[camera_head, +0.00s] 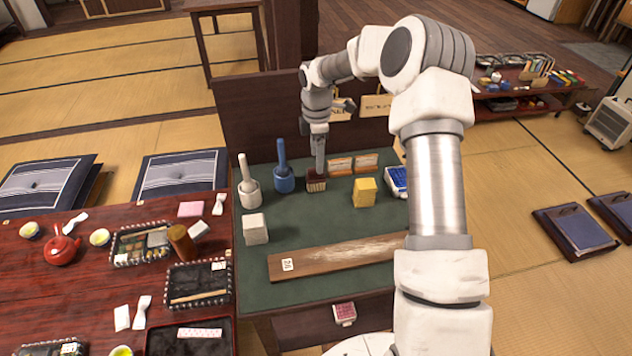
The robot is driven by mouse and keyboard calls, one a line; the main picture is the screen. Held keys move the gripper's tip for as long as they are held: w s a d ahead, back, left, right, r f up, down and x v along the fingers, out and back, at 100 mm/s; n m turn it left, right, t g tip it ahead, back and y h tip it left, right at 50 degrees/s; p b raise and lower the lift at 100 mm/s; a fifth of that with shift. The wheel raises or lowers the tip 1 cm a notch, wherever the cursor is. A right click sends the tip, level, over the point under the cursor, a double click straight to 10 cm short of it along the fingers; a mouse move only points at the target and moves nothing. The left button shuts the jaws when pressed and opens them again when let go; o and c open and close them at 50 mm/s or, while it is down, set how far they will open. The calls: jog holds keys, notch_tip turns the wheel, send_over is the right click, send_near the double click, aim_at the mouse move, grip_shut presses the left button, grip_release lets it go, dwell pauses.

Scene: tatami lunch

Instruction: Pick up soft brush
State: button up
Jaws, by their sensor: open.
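A small brown block with pale stripes like bristles (316,185), which looks like the soft brush, stands on the green table top (300,222) near its back edge. A grey upright piece rises from it to my gripper; I cannot tell whether it is a handle or part of my gripper. My gripper (318,133) points down directly above the block and is open. The fingertips are too small to tell whether they touch anything.
A blue handled tool (283,180) and a white one (249,193) stand close on the left. Wooden blocks (341,166), a yellow block (364,193) and a blue-white box (396,179) are right. A long plank (330,258) lies in front. A dark panel (262,115) rises behind.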

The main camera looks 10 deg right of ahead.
aim_at(316, 179)
notch_tip(316, 179, down, 9)
jog(key=shift+w+a+f+b, duration=0.1)
jog(key=shift+b, duration=0.25)
grip_shut()
dwell(0.4)
